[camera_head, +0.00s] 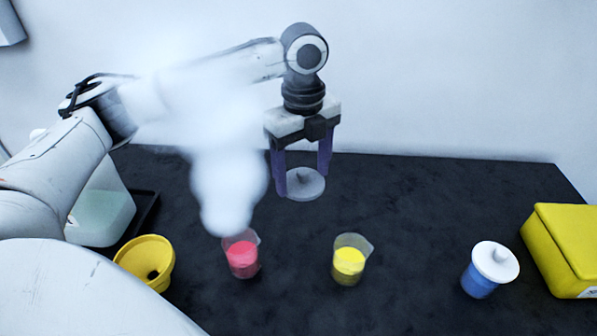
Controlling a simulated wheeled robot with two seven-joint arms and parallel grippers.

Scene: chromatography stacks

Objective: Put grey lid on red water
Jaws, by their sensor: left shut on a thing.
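My left gripper (302,182) points down above the table with its two purple fingers on either side of the grey lid (305,186). It is shut on this round lid, which has a small knob and hangs level in the air. The beaker of red water (242,258) stands upright on the black table, lower and to the left of the lid. A thick white cloud (228,185) rises over the beaker and hides part of its rim and of my left arm. My right gripper is not in view.
A beaker of yellow liquid (348,262) stands right of the red one. Farther right are a blue beaker (478,284) with a white lid (496,262) on it and a yellow box (566,245). A yellow funnel-like cup (147,262) and a translucent container (102,212) stand left. The back middle of the table is clear.

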